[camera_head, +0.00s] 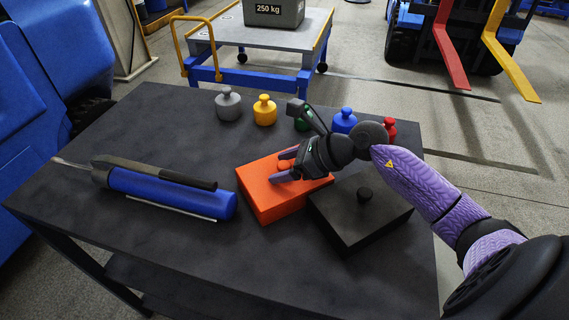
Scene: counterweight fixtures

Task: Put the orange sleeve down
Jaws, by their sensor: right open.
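The orange sleeve (270,203), a box-like orange block, rests on the dark table (150,245) near its middle. My right gripper (279,166) reaches in from the right, low over the sleeve's top. Its fingers are open, with a small orange knob on the sleeve's top between or just behind them. Whether the fingers touch the knob I cannot tell. The gripper and wrist hide part of the sleeve's top and far right side. My left gripper is not in view.
A black block with a knob (356,225) stands close to the sleeve's right. A blue and black tool (170,195) lies to the left. Grey (228,105), yellow (265,112), green, blue (344,121) and red knobbed weights line the back. The table's front is clear.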

